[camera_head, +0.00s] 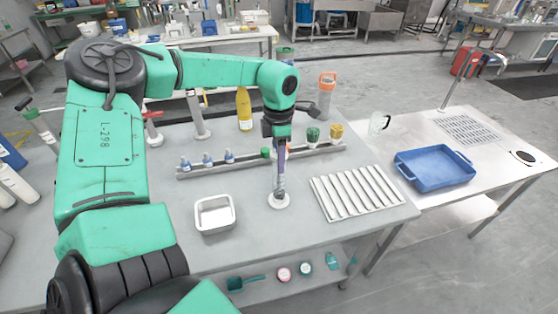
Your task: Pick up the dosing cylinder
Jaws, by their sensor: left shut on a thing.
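The dosing cylinder (279,187) is a narrow upright form with a round white base (279,202), near the middle of the grey table. My left gripper (281,153) points down from above and is shut on its upper part. The fingers hide much of the cylinder's top. The base appears to be at the table surface; I cannot tell if it is touching. My right gripper is out of view.
A narrow rack (200,172) with small bottles runs behind the cylinder. A white tray (215,226) lies to the left, a ribbed white rack (388,194) to the right. A yellow bottle (244,110) and an orange-topped container (326,98) stand behind. A blue tray (437,178) sits farther right.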

